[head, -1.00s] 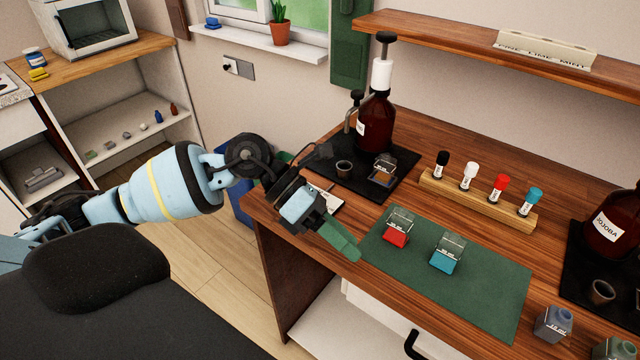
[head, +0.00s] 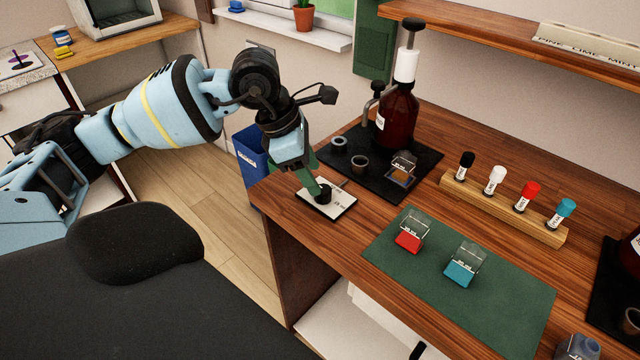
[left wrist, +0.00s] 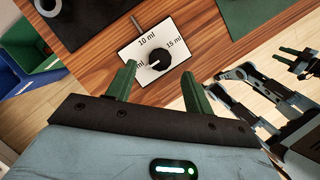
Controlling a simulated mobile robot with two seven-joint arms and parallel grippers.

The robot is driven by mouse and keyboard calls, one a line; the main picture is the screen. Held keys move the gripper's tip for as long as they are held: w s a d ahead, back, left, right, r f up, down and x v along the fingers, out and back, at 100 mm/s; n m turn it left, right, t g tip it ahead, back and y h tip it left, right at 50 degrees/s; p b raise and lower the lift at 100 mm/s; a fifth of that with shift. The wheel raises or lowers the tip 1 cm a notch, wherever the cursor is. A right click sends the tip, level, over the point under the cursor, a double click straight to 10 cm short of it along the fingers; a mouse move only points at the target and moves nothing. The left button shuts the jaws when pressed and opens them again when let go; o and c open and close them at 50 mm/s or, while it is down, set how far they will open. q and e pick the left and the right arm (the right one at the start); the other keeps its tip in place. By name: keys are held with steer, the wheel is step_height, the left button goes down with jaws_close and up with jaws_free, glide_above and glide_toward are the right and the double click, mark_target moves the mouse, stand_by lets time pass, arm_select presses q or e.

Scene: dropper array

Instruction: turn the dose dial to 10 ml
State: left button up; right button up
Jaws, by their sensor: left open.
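The dose dial is a black knob (head: 324,192) on a white plate (head: 338,207) at the bench's left end. In the left wrist view the knob (left wrist: 158,60) stands on the plate (left wrist: 130,54), with "10 ml" above it and "15 ml" to its right. A third label at left is partly hidden. I cannot tell which mark the knob points to. My left gripper (head: 319,187) is over the dial. In the left wrist view its green fingers (left wrist: 158,76) are apart, one either side of the knob. My right gripper (left wrist: 301,59) shows small there, its fingers apart.
A black mat (head: 425,163) with a brown pump bottle (head: 397,115) and small cups lies behind the dial. A green mat (head: 507,300) with a red (head: 409,241) and a teal (head: 461,271) container lies to the right. A wooden rack (head: 500,208) holds several droppers.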

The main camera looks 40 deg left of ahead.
mark_target(323, 194)
arm_select(q)
steer(key=shift+x, duration=2.3)
steer(key=c, duration=1)
